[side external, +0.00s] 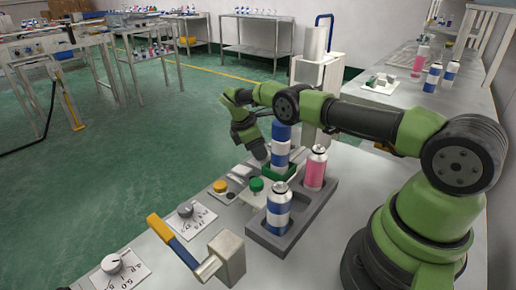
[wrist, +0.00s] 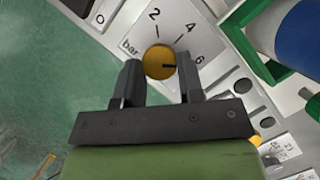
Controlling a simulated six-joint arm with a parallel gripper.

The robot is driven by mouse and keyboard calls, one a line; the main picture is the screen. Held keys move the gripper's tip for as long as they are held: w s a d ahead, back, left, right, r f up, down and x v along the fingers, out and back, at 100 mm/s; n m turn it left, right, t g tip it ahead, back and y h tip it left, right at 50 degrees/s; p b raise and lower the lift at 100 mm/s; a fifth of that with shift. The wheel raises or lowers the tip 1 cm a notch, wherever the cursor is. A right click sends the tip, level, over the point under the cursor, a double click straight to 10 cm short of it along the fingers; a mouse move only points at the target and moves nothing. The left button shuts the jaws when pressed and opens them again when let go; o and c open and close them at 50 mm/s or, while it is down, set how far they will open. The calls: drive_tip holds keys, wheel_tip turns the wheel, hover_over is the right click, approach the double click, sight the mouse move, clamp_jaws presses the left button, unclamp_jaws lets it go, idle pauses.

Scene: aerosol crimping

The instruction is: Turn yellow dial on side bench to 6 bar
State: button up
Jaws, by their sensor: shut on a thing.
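The yellow dial (wrist: 159,62) sits on a light plate with a printed scale of 2, 4, 6 and the word bar. Its dark pointer line points right, roughly toward the 6 (wrist: 199,58). My gripper (wrist: 160,72) is shut on the dial, one dark finger on each side. In the side view my gripper (side external: 260,153) points down beside the blue and white can in the green holder. I cannot make out the gripped dial there.
The blue and white can (side external: 280,145) stands in a green holder (side external: 265,174) close to my gripper. A grey rack (side external: 315,207) holds a pink can (side external: 315,170) and another blue and white can (side external: 278,208). A lever with an orange handle (side external: 168,232) and grey knobs stand nearer.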

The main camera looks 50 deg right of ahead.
idle(0.4)
drive_tip(key=o, duration=0.9)
drive_tip(key=shift+v, duration=1.6)
drive_tip(key=shift+r, duration=3.4)
drive_tip(key=shift+r, duration=0.1)
